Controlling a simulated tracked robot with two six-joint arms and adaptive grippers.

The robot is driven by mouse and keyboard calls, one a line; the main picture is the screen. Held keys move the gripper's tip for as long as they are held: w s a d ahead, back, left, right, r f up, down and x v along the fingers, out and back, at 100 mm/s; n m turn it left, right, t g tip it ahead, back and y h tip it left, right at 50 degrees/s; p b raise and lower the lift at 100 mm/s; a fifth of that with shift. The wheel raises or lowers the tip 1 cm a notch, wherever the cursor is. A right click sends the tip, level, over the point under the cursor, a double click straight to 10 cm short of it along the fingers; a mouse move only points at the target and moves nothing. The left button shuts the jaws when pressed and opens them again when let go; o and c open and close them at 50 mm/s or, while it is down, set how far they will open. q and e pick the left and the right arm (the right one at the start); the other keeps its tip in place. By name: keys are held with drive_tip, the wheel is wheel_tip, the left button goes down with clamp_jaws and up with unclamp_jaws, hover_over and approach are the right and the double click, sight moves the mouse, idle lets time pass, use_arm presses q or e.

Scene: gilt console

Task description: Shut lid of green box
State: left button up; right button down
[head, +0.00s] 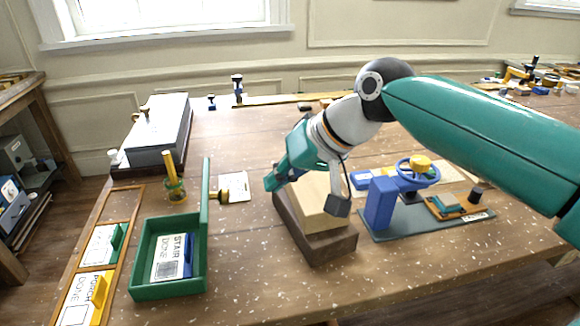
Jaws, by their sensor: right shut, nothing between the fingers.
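The green box (170,291) stands at the front left of the table. Its lid (206,215) is open and stands about upright along the box's right side. Inside lie a white card (168,262) marked "STAIR DONE" and a blue piece (188,258). My right gripper (338,206) is shut and empty, over the pale wooden block to the right of the box, well apart from the lid. Whether it touches the block cannot be told. My left gripper is not in view.
The pale block (318,212) sits on a dark brown base (316,245). A blue fixture with a wheel (380,205) stands to its right. A brass-handled stamp (174,185) and a black-and-brass piece (220,196) are near the lid. A wooden card frame (62,283) lies left of the box.

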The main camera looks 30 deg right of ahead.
drive_tip(key=a, duration=0.1)
drive_tip(key=w+a+f, duration=0.1)
drive_tip(key=a, duration=0.1)
drive_tip(key=w+a+p, duration=0.1)
drive_tip(key=a, duration=0.1)
drive_tip(key=shift+w+f, duration=0.25)
drive_tip(key=shift+f, duration=0.15)
drive_tip(key=shift+a, duration=0.1)
